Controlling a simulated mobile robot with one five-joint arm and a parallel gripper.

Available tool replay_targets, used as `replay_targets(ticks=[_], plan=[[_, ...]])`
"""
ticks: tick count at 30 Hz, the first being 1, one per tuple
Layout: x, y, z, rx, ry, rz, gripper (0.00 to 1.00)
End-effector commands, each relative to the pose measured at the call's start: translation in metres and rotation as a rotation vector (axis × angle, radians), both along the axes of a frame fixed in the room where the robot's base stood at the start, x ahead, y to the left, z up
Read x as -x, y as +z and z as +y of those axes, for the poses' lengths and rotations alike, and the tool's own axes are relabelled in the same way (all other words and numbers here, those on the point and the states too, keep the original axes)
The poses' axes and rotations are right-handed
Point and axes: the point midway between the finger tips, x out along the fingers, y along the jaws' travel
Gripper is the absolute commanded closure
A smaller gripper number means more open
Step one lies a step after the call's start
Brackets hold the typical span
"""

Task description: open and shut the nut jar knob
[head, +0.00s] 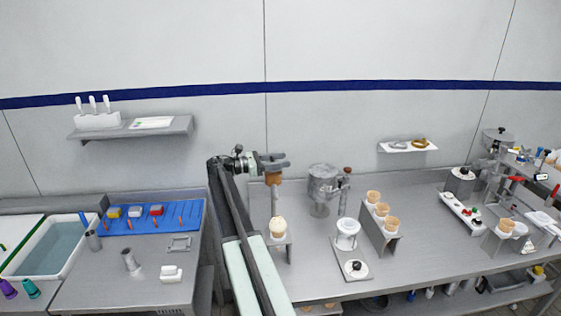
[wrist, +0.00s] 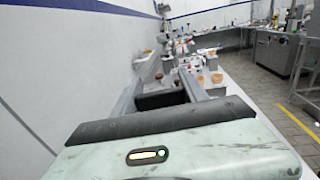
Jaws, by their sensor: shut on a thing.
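I cannot tell whether the shaft touches the scoop. No part is clearly marked as the nut jar knob. A metal jar (head: 323,182) stands to the right of my gripper, apart from it, with a brown knob (head: 347,171) on a post beside it. In the wrist view my gripper (wrist: 165,95) shows, but the held handle is hidden.
A white cup (head: 347,228) and a black-knobbed white dish (head: 356,268) stand right of the scoop. Several cones fill a grey holder (head: 384,235). A wall shelf (head: 130,129) is at left, above a blue tray (head: 150,219). Bare counter (head: 425,215) lies right of the cones.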

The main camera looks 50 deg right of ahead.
Motion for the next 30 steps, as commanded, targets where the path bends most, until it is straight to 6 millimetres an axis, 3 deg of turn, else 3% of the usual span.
replay_targets(ticks=[4, 5, 7, 20, 30], plan=[[0.001, 0.0, 0.0, 0.0, -0.001, 0.0, 0.9], [0.001, 0.0, 0.0, 0.0, -0.001, 0.0, 0.46], [0.001, 0.0, 0.0, 0.0, 0.0, 0.0, 0.27], [-0.004, 0.0, 0.006, 0.0, 0.001, 0.0, 0.27], [-0.038, 0.0, 0.056, 0.0, 0.003, 0.0, 0.27]])
